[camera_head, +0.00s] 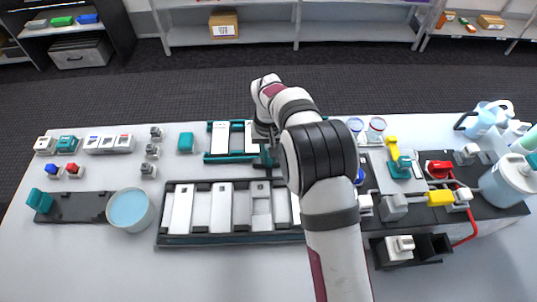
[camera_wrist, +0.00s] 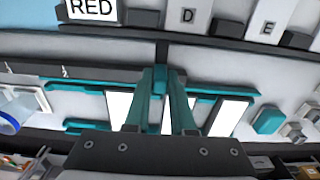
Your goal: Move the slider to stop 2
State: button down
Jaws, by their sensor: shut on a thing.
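In the wrist view, my gripper (camera_wrist: 165,88) points at a teal rail frame (camera_wrist: 220,88) that holds white panels. Its two teal fingers are closed around a small teal piece, seemingly the slider (camera_wrist: 159,74), at the rail's near-middle. A mark "2" (camera_wrist: 65,72) shows on the grey strip to the left of the fingers. Another mark farther left is too small to read. In the head view, the teal frame (camera_head: 216,158) sits left of my arm. My gripper (camera_head: 264,157) is partly hidden there, and the slider cannot be made out.
A dark tray (camera_head: 175,239) with white panels lies in front of the frame. A teal block (camera_head: 186,142) stands to its left. A round blue-topped container (camera_head: 130,209) is at front left. Valves and jugs crowd the right side. Free table lies along the front left.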

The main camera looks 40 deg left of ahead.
jog(key=w+d, duration=1)
jog(key=shift+w+d, duration=0.3)
jog(key=shift+w, duration=0.05)
jog(key=c, duration=0.8)
grip_release()
jog(key=shift+o, duration=0.2)
notch_tip(320, 180, up, 16)
jog(key=shift+f, duration=0.1)
